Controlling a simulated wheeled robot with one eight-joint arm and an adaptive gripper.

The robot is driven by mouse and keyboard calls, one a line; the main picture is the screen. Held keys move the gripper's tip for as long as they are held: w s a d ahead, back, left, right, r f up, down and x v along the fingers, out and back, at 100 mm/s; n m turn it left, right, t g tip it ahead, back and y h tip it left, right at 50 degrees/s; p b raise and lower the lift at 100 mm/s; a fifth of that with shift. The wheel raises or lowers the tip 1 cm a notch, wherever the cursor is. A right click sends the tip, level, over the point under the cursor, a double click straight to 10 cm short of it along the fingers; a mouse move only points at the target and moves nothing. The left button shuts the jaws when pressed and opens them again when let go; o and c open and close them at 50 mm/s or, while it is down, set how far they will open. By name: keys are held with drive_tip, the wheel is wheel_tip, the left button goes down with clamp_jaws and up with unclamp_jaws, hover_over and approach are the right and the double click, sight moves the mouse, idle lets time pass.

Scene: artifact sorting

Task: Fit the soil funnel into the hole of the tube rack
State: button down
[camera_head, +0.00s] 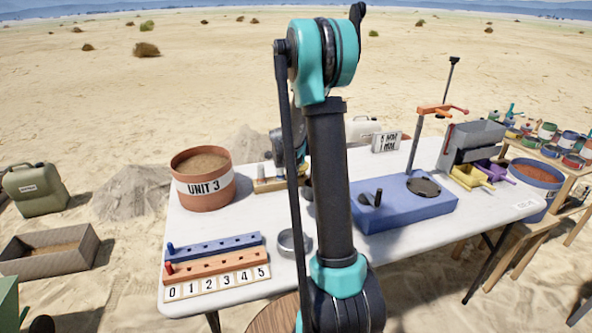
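A small wooden block with pale upright pieces, which looks like the tube rack (268,184), stands on the white table just right of the terracotta bucket. My arm's far end comes down behind my own arm links, close to the right side of this rack. My gripper is mostly hidden there, and its fingers cannot be made out. I cannot identify the soil funnel; a small dark item (307,188) shows partly behind my arm. The rack's hole is too small to see.
The bucket marked UNIT 3 (203,184) stands left of the rack. Blue and orange peg strips (216,262) and a metal ring (292,243) lie nearer. A blue base with a lever (405,205) and a grey hopper (472,142) stand right.

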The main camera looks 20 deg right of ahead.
drive_tip(key=shift+f, duration=0.2)
drive_tip(key=c, duration=1.6)
unclamp_jaws()
drive_tip(key=shift+c, duration=0.2)
drive_tip(key=v, duration=1.2)
drive_tip(key=shift+a, duration=0.1)
